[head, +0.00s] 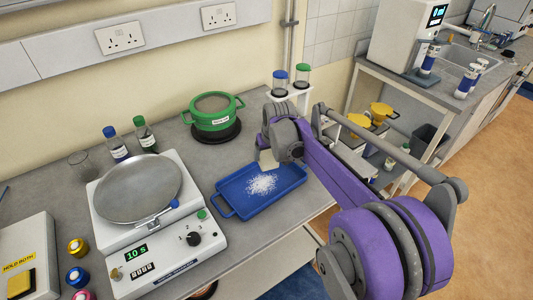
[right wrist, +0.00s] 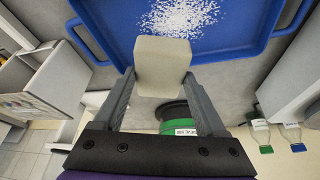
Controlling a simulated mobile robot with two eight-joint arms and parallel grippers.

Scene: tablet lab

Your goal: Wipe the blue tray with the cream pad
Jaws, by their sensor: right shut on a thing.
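The blue tray (head: 236,207) lies on the grey bench to the right of the balance-like machine. A heap of white powder (head: 262,184) is spread on its floor; the powder also shows in the right wrist view (right wrist: 180,18). My right gripper (right wrist: 162,85) is shut on the cream pad (right wrist: 163,58), with a grey finger on each side. In the head view the pad (head: 268,160) is at the tray's far edge, below my right gripper (head: 272,148). I cannot tell whether the pad touches the tray. My left gripper is in neither view.
The machine with a round metal pan (head: 138,188) stands just left of the tray. A green pot (head: 212,111) sits behind the tray, and a white rack with capped tubes (head: 290,90) is at the back right. The bench's front edge is close to the tray.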

